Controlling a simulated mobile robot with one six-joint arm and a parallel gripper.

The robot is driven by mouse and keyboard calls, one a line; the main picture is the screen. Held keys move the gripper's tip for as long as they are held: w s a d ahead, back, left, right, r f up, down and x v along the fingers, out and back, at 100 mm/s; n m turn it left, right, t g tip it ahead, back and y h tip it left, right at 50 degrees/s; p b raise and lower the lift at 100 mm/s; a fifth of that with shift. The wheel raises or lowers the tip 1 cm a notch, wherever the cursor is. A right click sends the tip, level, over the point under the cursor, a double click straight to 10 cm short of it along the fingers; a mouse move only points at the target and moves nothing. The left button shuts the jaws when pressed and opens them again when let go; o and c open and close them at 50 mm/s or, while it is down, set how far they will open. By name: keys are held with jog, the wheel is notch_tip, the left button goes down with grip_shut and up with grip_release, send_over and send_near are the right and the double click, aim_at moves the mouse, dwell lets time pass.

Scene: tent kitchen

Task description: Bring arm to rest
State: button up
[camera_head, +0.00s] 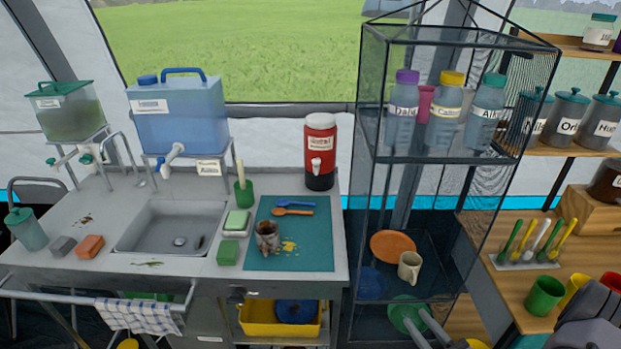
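No gripper fingertips can be made out in the head view. A grey rounded shape is cut off at the lower right edge, and I cannot tell whether it is part of my arm. The metal sink counter (90,215) fills the left. A teal mat (310,255) on it carries a soiled mug (267,237), yellow crumbs, and a blue and an orange utensil. No arm shows over the sink or the mat.
A dark mesh shelf (437,158) with bottles, an orange plate (393,245) and a cream jug (409,266) stands right of the counter. A wooden table (512,287) at right holds a green cup (544,295) and a utensil rack.

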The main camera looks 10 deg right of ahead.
jog(key=s+a+r+n+g+y, duration=0.1)
jog(key=a+r+n+g+y, duration=0.4)
jog(key=a+r+n+g, duration=0.45)
jog(key=s+a+r+n+g+y, duration=0.1)
jog(key=a+r+n+g+y, duration=0.35)
jog(key=a+r+n, duration=0.55)
jog(key=s+a+r+n+t+h, duration=0.1)
jog(key=s+a+r+n+h, duration=0.5)
jog(key=s+r+n+h, duration=0.2)
jog(key=s+h, duration=0.2)
jog(key=h, duration=0.1)
jog(key=shift+s+a+r+t, duration=0.15)
jog(key=shift+s+a+t, duration=0.1)
jog(key=shift+s+t, duration=0.1)
